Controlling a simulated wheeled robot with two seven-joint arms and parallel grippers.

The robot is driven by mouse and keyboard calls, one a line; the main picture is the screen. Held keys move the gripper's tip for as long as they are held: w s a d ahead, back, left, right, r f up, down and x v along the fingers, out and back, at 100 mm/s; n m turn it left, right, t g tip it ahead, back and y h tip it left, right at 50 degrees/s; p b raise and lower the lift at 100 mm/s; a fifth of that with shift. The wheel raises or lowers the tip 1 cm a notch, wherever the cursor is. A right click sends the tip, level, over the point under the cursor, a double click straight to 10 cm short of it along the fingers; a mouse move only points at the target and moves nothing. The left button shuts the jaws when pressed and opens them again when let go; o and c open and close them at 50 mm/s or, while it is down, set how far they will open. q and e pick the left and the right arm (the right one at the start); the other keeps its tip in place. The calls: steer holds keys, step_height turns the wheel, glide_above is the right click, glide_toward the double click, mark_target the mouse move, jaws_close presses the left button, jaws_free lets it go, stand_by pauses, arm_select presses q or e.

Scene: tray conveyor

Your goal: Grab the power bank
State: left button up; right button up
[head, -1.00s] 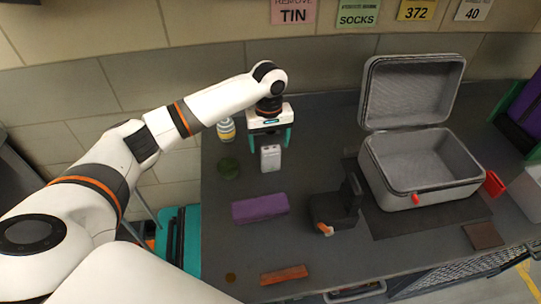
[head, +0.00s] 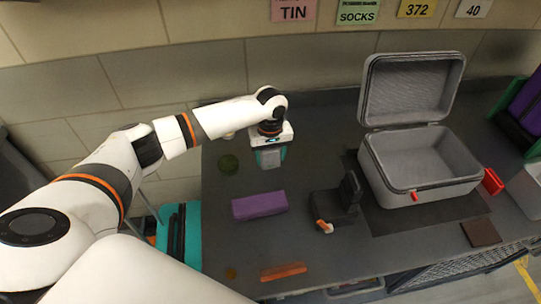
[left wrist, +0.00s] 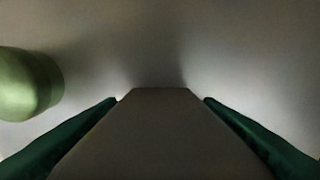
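The power bank (head: 270,160) is a pale grey block standing on the dark tabletop, directly under my left gripper (head: 270,155) in the head view. The gripper's body hides its upper part. In the left wrist view the power bank (left wrist: 160,135) fills the middle as a dark block between the two green fingers of my left gripper (left wrist: 161,99). Small gaps show between the fingertips and its sides, so the gripper is open around it. My right gripper is not in view.
A purple block (head: 260,205) lies in front. A black device with an orange part (head: 335,205) and an open grey case (head: 424,200) stand to the right. An orange-brown bar (head: 284,271) lies near the front edge.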

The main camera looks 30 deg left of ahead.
arm_select(q)
steer(key=c, duration=0.6)
steer(key=shift+c, duration=0.2)
